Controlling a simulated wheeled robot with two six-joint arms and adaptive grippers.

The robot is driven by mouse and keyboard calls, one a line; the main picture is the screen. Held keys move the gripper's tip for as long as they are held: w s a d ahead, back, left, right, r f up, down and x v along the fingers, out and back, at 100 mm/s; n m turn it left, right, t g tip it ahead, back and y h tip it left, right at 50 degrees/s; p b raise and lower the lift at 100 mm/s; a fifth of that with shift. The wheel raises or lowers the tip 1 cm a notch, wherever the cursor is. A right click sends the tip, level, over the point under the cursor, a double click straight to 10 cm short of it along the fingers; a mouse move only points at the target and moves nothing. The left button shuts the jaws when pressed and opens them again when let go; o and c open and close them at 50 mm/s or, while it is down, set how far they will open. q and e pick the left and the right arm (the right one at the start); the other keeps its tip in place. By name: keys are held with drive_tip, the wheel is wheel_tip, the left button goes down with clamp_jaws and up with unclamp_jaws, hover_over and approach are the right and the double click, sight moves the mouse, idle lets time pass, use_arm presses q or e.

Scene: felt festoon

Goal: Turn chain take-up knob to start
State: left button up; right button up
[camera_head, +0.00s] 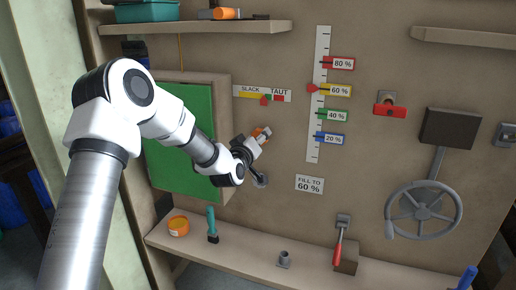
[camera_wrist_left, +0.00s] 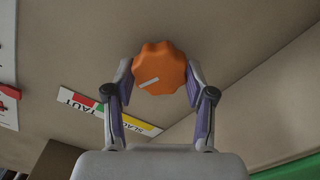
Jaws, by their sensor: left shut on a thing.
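The orange lobed knob (camera_wrist_left: 158,72) sits on the tan wall panel, with a pale pointer mark on its face. My left gripper (camera_wrist_left: 160,82) has its two fingers closed around the knob's sides. In the head view the left gripper (camera_head: 257,139) is at the panel, and only a bit of the orange knob (camera_head: 262,132) shows past the fingers. The slack/taut gauge (camera_head: 262,94) is above the gripper, its red pointer near the middle, by the green band. The gauge also appears upside down in the wrist view (camera_wrist_left: 108,111). My right gripper is not in view.
A green panel (camera_head: 180,150) stands left, behind my arm. A scale (camera_head: 318,95) with coloured percent tags is on the right, above a "Fill to 60 %" sign (camera_head: 309,184). A handwheel (camera_head: 423,209) and red-handled lever (camera_head: 338,245) are farther right. A shelf runs below.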

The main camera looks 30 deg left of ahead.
use_arm(q)
drive_tip(key=shift+d+f+n+b, duration=0.1)
drive_tip(key=shift+f+n+b, duration=0.1)
drive_tip(key=shift+n+b, duration=5.25)
drive_tip(key=shift+d+f+n+b, duration=0.1)
drive_tip(key=shift+f+n+b, duration=0.05)
drive_tip(key=shift+n+b, duration=5.3)
drive_tip(key=shift+f+n+b, duration=0.2)
drive_tip(key=shift+n+b, duration=4.7)
drive_tip(key=shift+b, duration=1)
drive_tip(key=o, duration=1.2)
drive_tip(key=shift+w, duration=0.1)
drive_tip(key=shift+c, duration=0.2)
drive_tip(key=shift+r, duration=0.1)
drive_tip(key=shift+r, duration=0.1)
